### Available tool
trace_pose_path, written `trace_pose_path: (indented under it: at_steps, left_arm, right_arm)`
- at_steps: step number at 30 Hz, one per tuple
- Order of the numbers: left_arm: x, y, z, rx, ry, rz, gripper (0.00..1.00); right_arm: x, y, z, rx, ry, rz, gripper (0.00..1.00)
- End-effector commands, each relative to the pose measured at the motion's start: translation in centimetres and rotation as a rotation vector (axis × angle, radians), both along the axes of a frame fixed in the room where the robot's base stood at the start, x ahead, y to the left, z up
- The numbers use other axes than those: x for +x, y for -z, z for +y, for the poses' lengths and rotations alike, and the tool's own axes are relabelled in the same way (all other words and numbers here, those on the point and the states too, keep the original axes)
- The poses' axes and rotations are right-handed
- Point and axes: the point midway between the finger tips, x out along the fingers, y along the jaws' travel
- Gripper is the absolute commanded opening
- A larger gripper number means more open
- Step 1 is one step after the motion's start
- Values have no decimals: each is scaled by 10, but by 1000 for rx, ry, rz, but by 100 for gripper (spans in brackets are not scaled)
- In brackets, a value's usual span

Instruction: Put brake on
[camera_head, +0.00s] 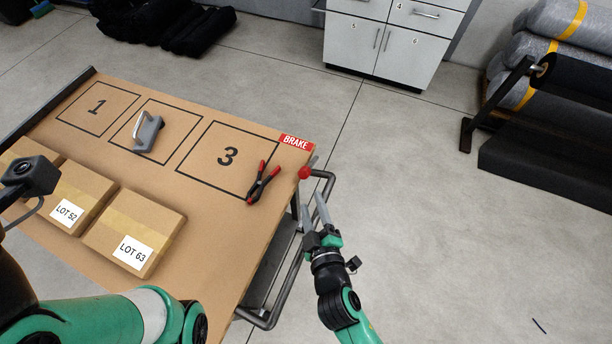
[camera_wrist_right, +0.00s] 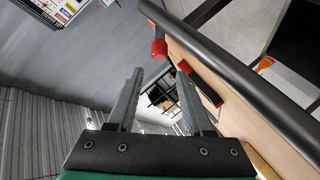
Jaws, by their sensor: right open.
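The brake lever's red knob (camera_head: 304,173) is at the right corner of the cart's table, just below the red BRAKE label (camera_head: 296,142). A short grey rod shows beside the knob. My right gripper (camera_head: 313,203) is open and empty, its fingers pointing up toward the knob from just below it in the head view, apart from it. In the right wrist view a red knob (camera_wrist_right: 159,48) shows beyond the open fingers (camera_wrist_right: 160,76), close to the dark rail. My left arm comes in at the lower left; its gripper fingers are not seen.
The cart's dark handle rail (camera_head: 294,272) runs along the table's right side, close to my right gripper. Red-handled pliers (camera_head: 262,184), a grey handled block (camera_head: 148,133) and boxes (camera_head: 134,232) are on the tabletop.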

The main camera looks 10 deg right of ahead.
Motion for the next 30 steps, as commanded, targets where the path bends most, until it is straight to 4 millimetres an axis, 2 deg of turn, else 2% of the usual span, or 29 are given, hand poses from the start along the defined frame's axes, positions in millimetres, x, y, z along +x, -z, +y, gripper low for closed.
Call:
trace_pose_path:
  at_steps: [5, 12, 18, 22, 29, 30]
  left_arm:
    - [0, 7, 0, 0, 0, 0, 68]
    - [0, 27, 0, 0, 0, 1, 68]
    - [0, 39, 0, 0, 0, 1, 68]
    - [0, 40, 0, 0, 0, 1, 68]
    - [0, 40, 0, 0, 0, 1, 68]
    - [0, 40, 0, 0, 0, 1, 68]
  right_arm:
    - [20, 7, 1, 2, 4, 1, 51]
    - [72, 23, 4, 2, 3, -1, 51]
    - [103, 30, 7, 1, 3, -1, 51]
    - [110, 31, 7, 1, 3, -1, 51]
    - [111, 30, 7, 2, 2, 0, 51]
    - [111, 30, 7, 2, 2, 0, 44]
